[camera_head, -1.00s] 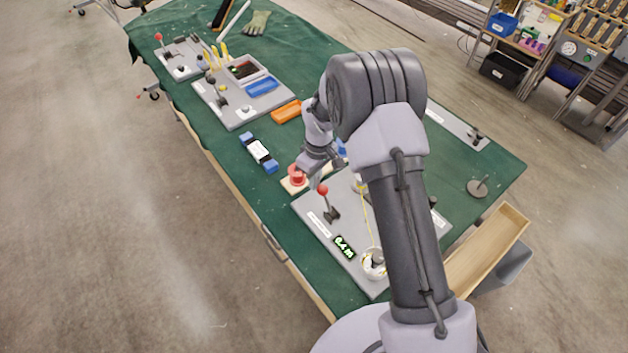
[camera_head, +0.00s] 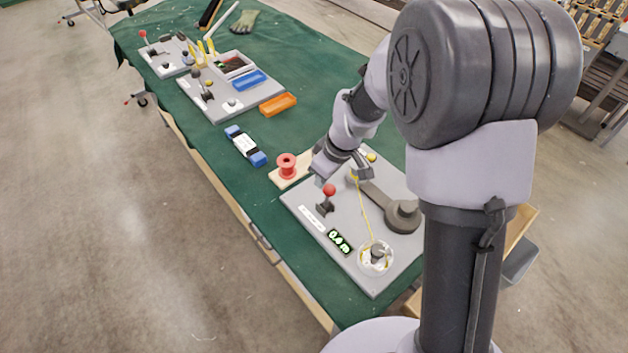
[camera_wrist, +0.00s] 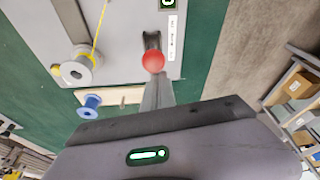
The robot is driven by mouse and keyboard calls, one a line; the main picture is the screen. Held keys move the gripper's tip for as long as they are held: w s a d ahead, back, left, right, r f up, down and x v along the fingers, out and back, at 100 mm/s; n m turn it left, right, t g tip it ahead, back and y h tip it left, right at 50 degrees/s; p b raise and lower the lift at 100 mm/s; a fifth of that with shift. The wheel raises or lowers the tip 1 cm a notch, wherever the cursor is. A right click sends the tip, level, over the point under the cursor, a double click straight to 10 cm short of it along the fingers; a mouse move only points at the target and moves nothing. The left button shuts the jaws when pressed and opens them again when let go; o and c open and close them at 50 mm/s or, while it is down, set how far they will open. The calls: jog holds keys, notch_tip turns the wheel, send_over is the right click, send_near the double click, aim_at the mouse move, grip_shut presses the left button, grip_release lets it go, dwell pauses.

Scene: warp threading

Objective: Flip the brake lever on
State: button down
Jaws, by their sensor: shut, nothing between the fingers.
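A lever with a red ball knob (camera_head: 329,190) stands on a dark bracket on the near grey board (camera_head: 296,201). In the head view it is near upright, leaning slightly right. My gripper (camera_head: 319,175) is shut and empty, just above and beside the knob. In the wrist view the red knob (camera_wrist: 153,60) is right at the end of my shut fingers (camera_wrist: 157,88); I cannot tell whether they touch. A white label (camera_wrist: 171,38) lies beside the lever bracket.
On the board are a green display (camera_head: 340,242), a white-rimmed drum (camera_head: 376,258) with yellow thread, and a dark arm-like part (camera_head: 402,215). A red spool (camera_head: 287,166) stands close by. A blue spool (camera_wrist: 90,104) shows in the wrist view. A blue-and-white block (camera_head: 246,146) lies farther left.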

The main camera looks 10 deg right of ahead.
jog(key=s+d+b, duration=0.2)
jog(key=s+b, duration=0.1)
jog(key=shift+s+d+f, duration=0.15)
jog(key=shift+s+f, duration=0.05)
jog(key=shift+f, duration=0.15)
jog(key=shift+s+d+f+b, duration=0.2)
jog(key=shift+s+f+b, duration=0.3)
jog(key=shift+s+b, duration=0.35)
notch_tip(320, 180, up, 18)
jog(key=p, duration=0.7)
send_over(331, 195)
jog(key=s+d, duration=0.4)
jog(key=shift+s, duration=0.2)
